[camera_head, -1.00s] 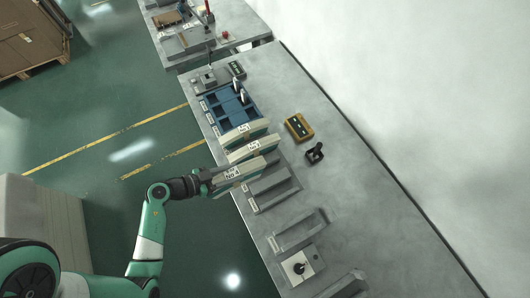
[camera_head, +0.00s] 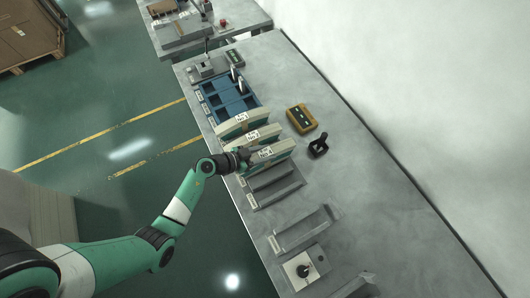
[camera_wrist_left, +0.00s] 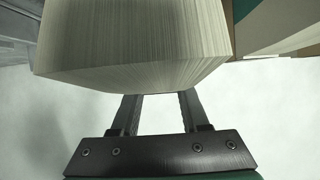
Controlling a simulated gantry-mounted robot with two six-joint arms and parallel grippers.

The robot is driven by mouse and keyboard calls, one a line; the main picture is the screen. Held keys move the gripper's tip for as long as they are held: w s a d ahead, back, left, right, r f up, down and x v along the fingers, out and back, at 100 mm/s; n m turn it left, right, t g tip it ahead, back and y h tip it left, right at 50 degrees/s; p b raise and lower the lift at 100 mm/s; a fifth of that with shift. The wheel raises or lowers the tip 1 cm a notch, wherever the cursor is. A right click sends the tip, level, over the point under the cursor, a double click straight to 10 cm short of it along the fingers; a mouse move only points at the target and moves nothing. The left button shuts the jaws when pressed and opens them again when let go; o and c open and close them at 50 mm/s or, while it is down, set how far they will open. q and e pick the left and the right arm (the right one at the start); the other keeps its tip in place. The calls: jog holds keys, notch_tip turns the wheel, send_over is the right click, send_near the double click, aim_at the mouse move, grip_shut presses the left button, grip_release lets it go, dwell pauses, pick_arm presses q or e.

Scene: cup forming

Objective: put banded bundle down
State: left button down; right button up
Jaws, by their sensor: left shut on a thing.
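My left gripper (camera_head: 242,157) is shut on the near end of a pale banded bundle (camera_head: 278,150), the lowest of three similar bundles in the head view. The stacked edges of its sheets (camera_wrist_left: 130,45) fill the top of the left wrist view, above the two gripper fingers (camera_wrist_left: 158,105). The held bundle is beside a middle bundle (camera_head: 262,133) and at the upper end of a row of grey holders (camera_head: 274,181). I cannot tell whether its underside touches a holder. A third bundle (camera_head: 237,122) stands farther up. My right gripper is not in view.
Blue compartment trays (camera_head: 228,97) lie beyond the bundles. A yellow device (camera_head: 301,119) and a small black object (camera_head: 318,147) sit to the right. Another grey holder (camera_head: 304,229) and a box with a black knob (camera_head: 303,269) are nearer. The table's right side is clear.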

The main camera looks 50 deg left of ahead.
pick_arm(q)
notch_tip(320, 180, down, 2)
jog(key=shift+f+b, duration=0.2)
jog(key=shift+b, duration=0.2)
jog(key=shift+s, duration=0.1)
jog(key=shift+r, duration=0.15)
jog(key=shift+c, duration=2)
grip_release()
jog(key=shift+f, duration=0.2)
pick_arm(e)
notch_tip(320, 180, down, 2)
pick_arm(q)
jog(key=shift+r, duration=0.25)
jog(key=p+v, duration=0.5)
jog(key=v, duration=0.6)
jog(key=shift+s+a, duration=0.2)
jog(key=shift+s, duration=0.3)
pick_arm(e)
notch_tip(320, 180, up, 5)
